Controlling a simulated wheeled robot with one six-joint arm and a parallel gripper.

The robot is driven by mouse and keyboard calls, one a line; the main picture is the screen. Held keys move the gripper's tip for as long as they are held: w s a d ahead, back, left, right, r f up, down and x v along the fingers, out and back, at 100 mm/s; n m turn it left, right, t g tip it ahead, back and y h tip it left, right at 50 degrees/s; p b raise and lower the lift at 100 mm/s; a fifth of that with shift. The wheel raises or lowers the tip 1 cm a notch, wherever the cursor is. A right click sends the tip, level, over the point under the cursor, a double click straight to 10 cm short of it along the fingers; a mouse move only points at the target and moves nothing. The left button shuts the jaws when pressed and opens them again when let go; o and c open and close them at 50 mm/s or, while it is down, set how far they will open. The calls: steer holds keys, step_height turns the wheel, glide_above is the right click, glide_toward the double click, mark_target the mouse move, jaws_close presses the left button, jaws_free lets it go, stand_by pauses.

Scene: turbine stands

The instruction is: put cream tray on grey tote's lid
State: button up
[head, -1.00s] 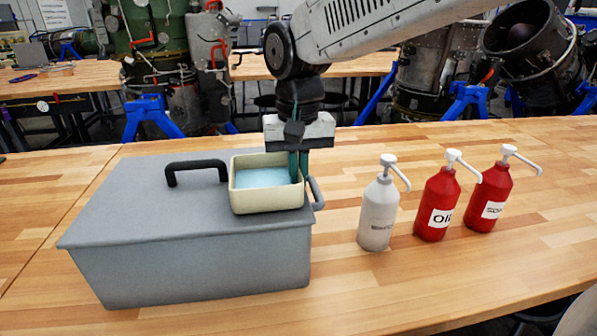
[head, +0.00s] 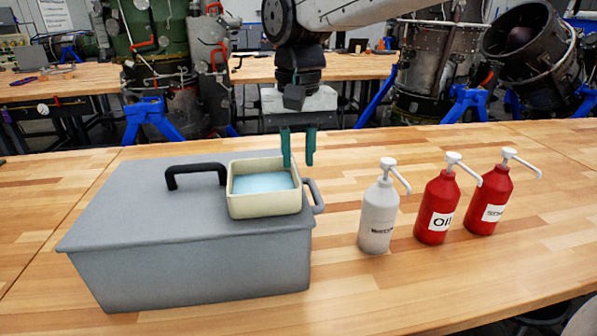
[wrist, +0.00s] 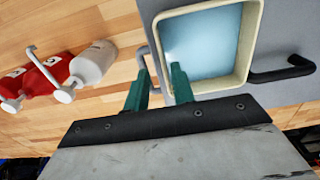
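The cream tray (head: 264,206) with a light blue inside rests on the right part of the grey tote's lid (head: 135,195), beside the black lid handle. In the wrist view the tray (wrist: 243,45) lies at the top right on the lid (wrist: 285,92). In the wrist view my gripper (wrist: 158,80) points toward the tray's edge, and one finger overlaps that edge in the picture.
A white bottle (head: 378,215) and two red pump bottles (head: 436,208) (head: 491,202) stand right of the tote on the wooden table. A black handle (head: 195,172) rises from the lid. Bare table lies in front of the bottles. Turbine stands are behind.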

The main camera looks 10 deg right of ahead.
step_height(320, 180, up, 7)
steer(key=s+d+f, duration=0.7)
steer(key=s+d, duration=0.1)
steer(key=s, duration=0.2)
steer(key=s+d+f+t, duration=0.1)
steer(key=s+d+f, duration=0.6)
steer(key=s, duration=0.3)
steer(key=shift+s+d, duration=0.2)
steer(key=shift+d, duration=0.5)
steer(key=shift+f, duration=0.1)
